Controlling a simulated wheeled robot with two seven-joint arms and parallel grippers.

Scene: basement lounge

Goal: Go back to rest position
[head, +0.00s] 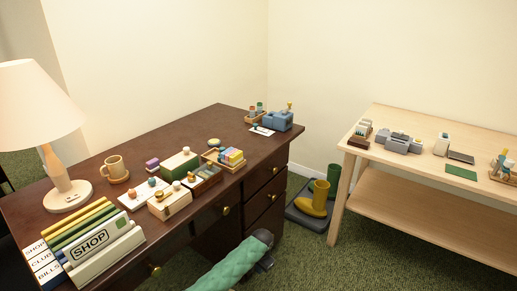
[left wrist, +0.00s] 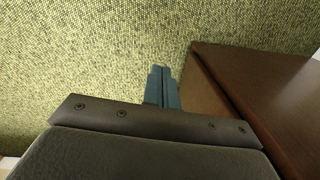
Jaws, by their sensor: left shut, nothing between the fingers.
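My left gripper (head: 266,263) shows low in the middle of the head view, at the end of an arm with a green quilted cover. It is in front of the dark wooden desk (head: 185,130), beside its drawers and over the carpet. In the left wrist view, its two blue-grey fingers (left wrist: 162,88) are together with nothing between them. They point over the green carpet (left wrist: 100,50), and the desk's brown side and top are close on the right. My right gripper is in neither view.
The desk holds a lamp (head: 42,105), books (head: 90,245), a mug (head: 115,167), small boxes (head: 180,163) and a blue-grey device (head: 277,120). A light wooden table (head: 400,185) stands at the right. Boots (head: 316,200) stand on a dark tray between them. Carpet in front is clear.

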